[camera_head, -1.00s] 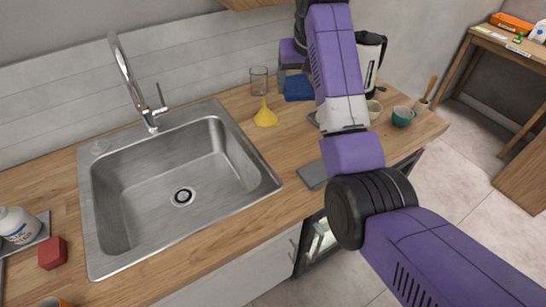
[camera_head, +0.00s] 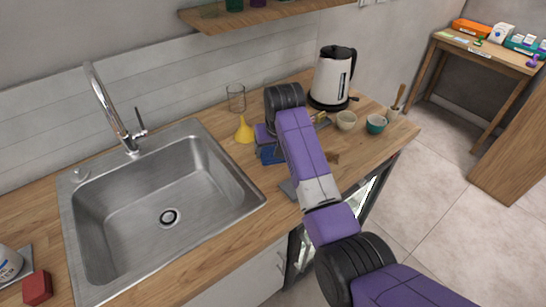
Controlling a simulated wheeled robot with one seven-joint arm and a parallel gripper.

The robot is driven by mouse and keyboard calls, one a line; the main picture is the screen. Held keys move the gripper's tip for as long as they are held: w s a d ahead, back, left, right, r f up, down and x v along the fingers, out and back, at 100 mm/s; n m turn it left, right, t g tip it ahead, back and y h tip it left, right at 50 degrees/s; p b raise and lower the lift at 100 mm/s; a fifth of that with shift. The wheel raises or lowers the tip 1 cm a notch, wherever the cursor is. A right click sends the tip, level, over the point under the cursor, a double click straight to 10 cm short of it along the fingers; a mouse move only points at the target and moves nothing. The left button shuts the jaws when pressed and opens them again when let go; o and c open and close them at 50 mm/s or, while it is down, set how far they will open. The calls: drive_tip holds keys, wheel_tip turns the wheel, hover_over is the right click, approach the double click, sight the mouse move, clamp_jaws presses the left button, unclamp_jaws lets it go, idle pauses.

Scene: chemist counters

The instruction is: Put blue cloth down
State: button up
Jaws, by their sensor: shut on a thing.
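The blue cloth (camera_head: 271,155) is low over the wooden counter, to the right of the sink and just right of and below the yellow funnel. My gripper (camera_head: 267,146) is mostly hidden behind my purple arm. It points down and is shut on the cloth. The arm covers the cloth's right side. I cannot tell whether the cloth touches the counter (camera_head: 231,158).
The steel sink (camera_head: 238,203) fills the left. A yellow funnel (camera_head: 244,131) and a clear glass (camera_head: 236,97) stand close behind the cloth. A white kettle (camera_head: 330,78), a cream cup (camera_head: 346,121) and a teal bowl (camera_head: 376,124) stand to the right. A shelf (camera_head: 290,12) hangs above.

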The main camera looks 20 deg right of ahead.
sight(273, 167)
drive_tip(key=shift+f, duration=2.2)
drive_tip(key=shift+f, duration=0.25)
drive_tip(key=o, duration=1.2)
drive_tip(key=shift+s+a+f, duration=0.1)
drive_tip(key=shift+r, duration=0.35)
drive_tip(key=v, duration=1.2)
